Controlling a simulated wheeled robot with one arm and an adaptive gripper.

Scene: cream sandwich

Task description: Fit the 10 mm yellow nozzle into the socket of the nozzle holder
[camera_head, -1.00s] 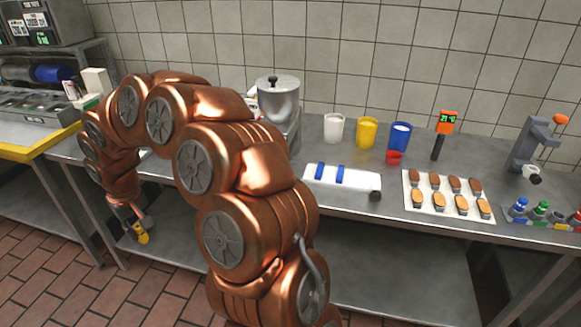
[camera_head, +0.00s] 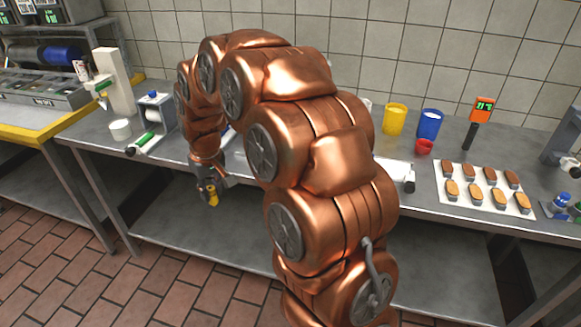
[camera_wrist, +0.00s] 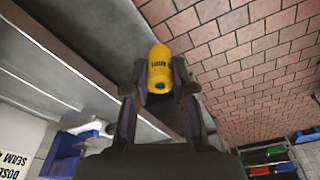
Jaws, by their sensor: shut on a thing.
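My gripper (camera_head: 210,198) hangs in front of the table's front edge, at the left of the middle in the head view. It is shut on the yellow nozzle (camera_head: 213,200). In the wrist view the nozzle (camera_wrist: 160,68) is a short yellow cylinder with dark printing and a dark opening at its lower end, held between the two fingers (camera_wrist: 158,85). A rack of coloured nozzles (camera_head: 562,204) is at the right edge, partly cut off. A grey stand (camera_head: 562,145) is behind it, also cut off. I cannot tell which fixture is the nozzle holder, nor see its socket.
My copper arm hides the middle.

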